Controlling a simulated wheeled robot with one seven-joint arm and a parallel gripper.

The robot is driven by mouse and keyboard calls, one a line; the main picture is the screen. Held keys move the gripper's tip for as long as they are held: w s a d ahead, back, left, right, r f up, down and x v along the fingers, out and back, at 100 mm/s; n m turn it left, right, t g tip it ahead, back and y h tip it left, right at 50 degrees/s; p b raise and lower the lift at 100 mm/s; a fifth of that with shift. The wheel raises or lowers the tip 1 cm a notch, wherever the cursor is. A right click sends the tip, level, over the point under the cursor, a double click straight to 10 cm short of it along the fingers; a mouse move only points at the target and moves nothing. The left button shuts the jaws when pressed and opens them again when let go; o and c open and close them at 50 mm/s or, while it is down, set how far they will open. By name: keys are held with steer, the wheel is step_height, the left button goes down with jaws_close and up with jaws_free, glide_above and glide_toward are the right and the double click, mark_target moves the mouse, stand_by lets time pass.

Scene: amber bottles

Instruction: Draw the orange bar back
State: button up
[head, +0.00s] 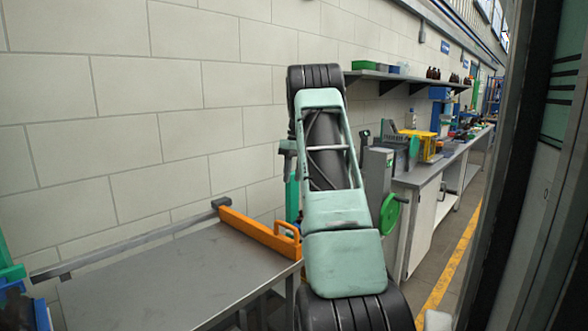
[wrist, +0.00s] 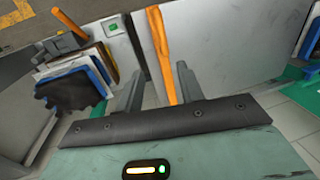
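The orange bar (head: 258,229) lies along the right end of a grey metal table in the head view, with a raised loop handle at its near end. In the wrist view the orange bar (wrist: 163,50) runs down the picture between the two fingers of my gripper (wrist: 160,70). The fingers stand apart with gaps on both sides of the bar. I cannot tell how deep the bar sits between them.
The grey table (head: 150,285) has a clear top and a grey rail (head: 130,251) along its wall side. To the right stands a workbench (head: 445,160) with a green wheel (head: 389,214) and a yellow bin (head: 421,145). A dark post is close at far right.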

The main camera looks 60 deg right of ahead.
steer(key=shift+s+d+r, duration=0.1)
steer(key=shift+d+r, duration=0.05)
steer(key=shift+r, duration=0.55)
steer(key=shift+d+r, duration=0.15)
steer(key=shift+r, duration=0.5)
steer(key=shift+a, duration=0.1)
